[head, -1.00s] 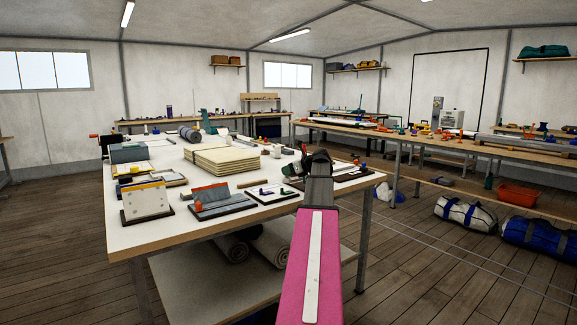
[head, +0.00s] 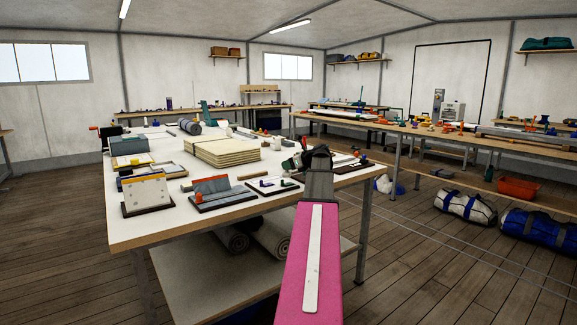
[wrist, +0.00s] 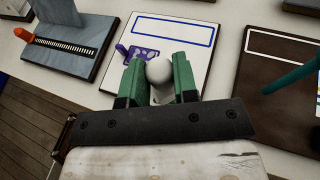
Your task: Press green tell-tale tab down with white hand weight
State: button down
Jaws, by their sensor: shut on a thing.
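My gripper (wrist: 157,85) has green fingers, shut on the white hand weight (wrist: 159,71). A purple bracket-like piece (wrist: 136,53) lies on that board, just beyond the left finger. A teal-green bent piece (wrist: 292,79) reaches over a dark brown board (wrist: 275,90) to the right; I cannot tell whether it is the tell-tale tab. In the head view my gripper (head: 298,164) is over the table's right side, partly hidden by my wrist.
The white table (head: 140,232) holds a stack of tan sheets (head: 222,151), a board with an orange piece (head: 198,198) and a tilted panel (head: 146,191). In the wrist view a grey board with an orange knob (wrist: 24,35) stands left.

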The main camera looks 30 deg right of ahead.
jog(key=shift+f, duration=0.5)
dwell(0.9)
jog(key=shift+r, duration=3.5)
